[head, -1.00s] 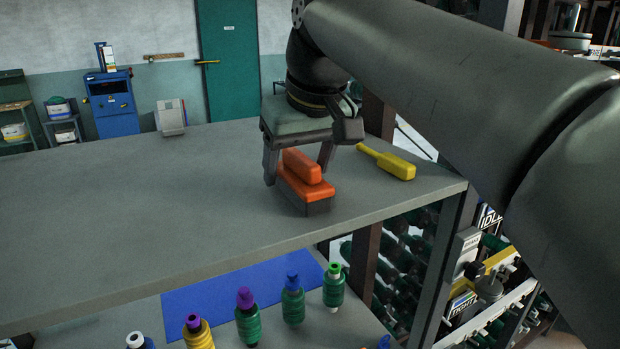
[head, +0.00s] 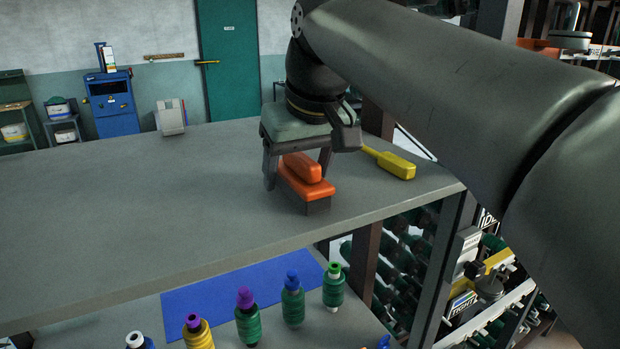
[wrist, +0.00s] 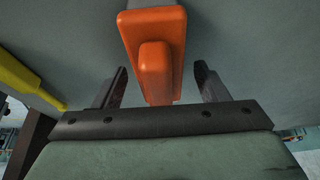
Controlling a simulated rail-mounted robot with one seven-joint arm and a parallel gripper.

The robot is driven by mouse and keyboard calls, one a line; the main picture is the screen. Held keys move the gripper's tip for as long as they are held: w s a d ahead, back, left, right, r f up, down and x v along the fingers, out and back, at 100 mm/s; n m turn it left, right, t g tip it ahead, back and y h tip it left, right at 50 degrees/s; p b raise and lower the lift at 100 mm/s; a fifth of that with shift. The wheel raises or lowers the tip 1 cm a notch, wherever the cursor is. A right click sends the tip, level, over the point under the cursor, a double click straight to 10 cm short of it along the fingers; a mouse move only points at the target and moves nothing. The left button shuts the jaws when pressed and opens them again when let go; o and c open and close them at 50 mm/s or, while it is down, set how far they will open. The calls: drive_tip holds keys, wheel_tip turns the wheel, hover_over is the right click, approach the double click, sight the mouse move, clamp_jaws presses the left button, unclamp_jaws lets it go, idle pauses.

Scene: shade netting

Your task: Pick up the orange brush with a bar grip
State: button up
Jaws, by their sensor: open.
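The orange brush (head: 306,183) stands on the grey shelf top, its bar grip (head: 302,167) upward and its dark bristles down. My gripper (head: 297,182) is right above and around it, pointing down. Its fingers are open, one on each side of the bar grip. In the wrist view the brush (wrist: 171,60) lies between the two spread fingertips of my gripper (wrist: 160,85), with a visible gap on both sides. The near end of the grip reaches in between the fingers. The far fingertip is partly hidden behind the brush in the head view.
A yellow brush-like tool (head: 393,164) lies to the right of the orange brush, near the end of the grey shelf (head: 130,215). Several thread spools (head: 247,318) and a blue mat (head: 215,291) are on the lower level.

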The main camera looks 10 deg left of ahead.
drive_tip(key=shift+c, duration=0.4)
drive_tip(key=c, duration=1)
drive_tip(key=r, duration=0.4)
drive_tip(key=shift+w+d+r, duration=0.1)
drive_tip(key=shift+d+r, duration=0.25)
drive_tip(key=shift+d, duration=0.05)
drive_tip(key=d+r, duration=0.3)
drive_tip(key=d, duration=0.1)
drive_tip(key=s+d+r, duration=0.1)
drive_tip(key=d+r, duration=0.2)
drive_tip(key=d, duration=0.1)
drive_tip(key=d+r, duration=0.2)
drive_tip(key=d, duration=0.3)
drive_tip(key=shift+s+r, duration=0.35)
drive_tip(key=shift+r, duration=0.05)
